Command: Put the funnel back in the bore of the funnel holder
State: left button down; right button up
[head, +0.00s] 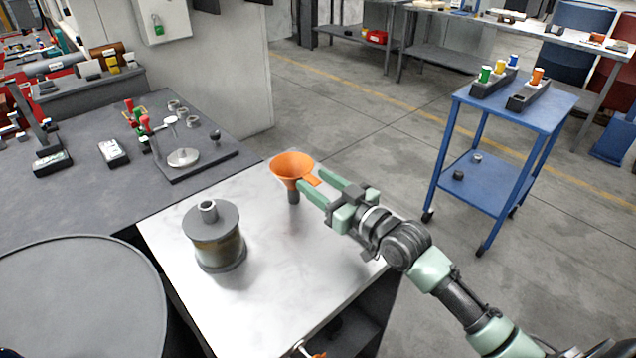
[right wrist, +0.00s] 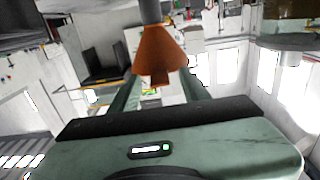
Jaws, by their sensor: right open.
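The orange funnel (head: 291,167) is upright, wide mouth up, near the far right edge of the pale-topped bench. A dark grey cylinder (head: 293,196) is directly below its cone; I cannot tell whether it is the spout or a separate post. A spool-shaped grey and brass piece (head: 221,252) with a short open collar (head: 208,207) stands to the left, possibly the funnel holder. My right gripper (head: 312,184) is open, its fingers on either side of the funnel's tab. In the right wrist view the funnel (right wrist: 158,52) shows between the fingers, cone widening downward. My left gripper is out of view.
The pale bench top (head: 270,290) is otherwise mostly clear. A dark table (head: 60,195) with a fixture plate (head: 200,170) adjoins at the left, and a round grey lid (head: 80,300) is nearest. A blue cart (head: 535,98) stands to the right across open floor.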

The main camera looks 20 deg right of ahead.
jog(key=b+v, duration=0.1)
jog(key=v, duration=0.6)
jog(key=shift+s, duration=0.4)
jog(key=shift+d, duration=0.15)
